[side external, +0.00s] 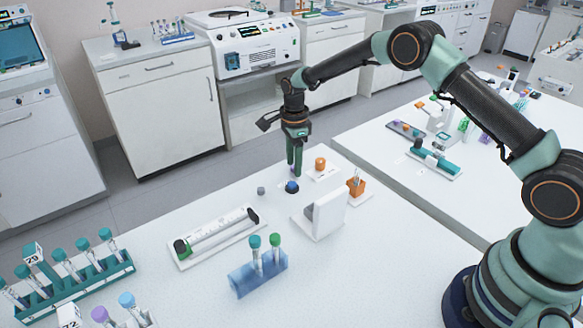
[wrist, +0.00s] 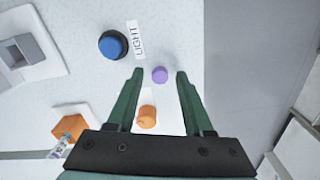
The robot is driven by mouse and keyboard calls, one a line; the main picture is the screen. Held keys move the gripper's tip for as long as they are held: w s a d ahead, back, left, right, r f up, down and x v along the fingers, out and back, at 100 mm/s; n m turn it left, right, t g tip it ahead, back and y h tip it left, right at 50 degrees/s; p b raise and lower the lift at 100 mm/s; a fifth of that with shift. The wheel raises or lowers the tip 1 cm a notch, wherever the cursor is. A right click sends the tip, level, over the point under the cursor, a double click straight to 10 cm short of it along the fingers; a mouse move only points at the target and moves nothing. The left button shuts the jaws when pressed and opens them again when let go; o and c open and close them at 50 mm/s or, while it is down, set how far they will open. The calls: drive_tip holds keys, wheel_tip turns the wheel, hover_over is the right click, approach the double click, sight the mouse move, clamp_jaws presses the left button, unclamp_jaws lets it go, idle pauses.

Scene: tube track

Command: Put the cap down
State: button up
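A small purple cap (wrist: 160,74) lies between my fingertips in the wrist view, with a gap on both sides of it. In the side view only a bit of purple (side external: 296,174) shows at the fingertips. My gripper (wrist: 159,73) is open and points down over the table; it also shows in the side view (side external: 295,172). I cannot tell exactly how far the fingertips are above the surface. An orange cap (wrist: 147,117) sits on a white plate between the finger bases in the wrist view, and beside the gripper in the side view (side external: 320,163).
A blue button (wrist: 113,45) with a "LIGHT" label (wrist: 138,40) is close by. An orange holder (side external: 356,186) and a white stand (side external: 325,214) are to the right. A blue rack (side external: 258,278) with two capped tubes and a tube tray (side external: 218,238) stand nearer the camera.

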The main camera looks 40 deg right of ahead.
drive_tip(key=shift+r, duration=0.1)
drive_tip(key=s+r+n+t, duration=0.1)
drive_tip(key=s+r+n, duration=0.25)
drive_tip(key=r, duration=1.55)
drive_tip(key=s+d+r+n+t, duration=0.2)
drive_tip(key=s+r+n, duration=0.4)
drive_tip(key=s+n, duration=0.15)
drive_tip(key=s+n+t, duration=0.2)
drive_tip(key=s+n, duration=0.8)
drive_tip(key=s, duration=0.4)
drive_tip(key=shift+s+d+f+t, duration=0.25)
drive_tip(key=shift+d+f+t, duration=0.05)
drive_tip(key=shift+f, duration=0.15)
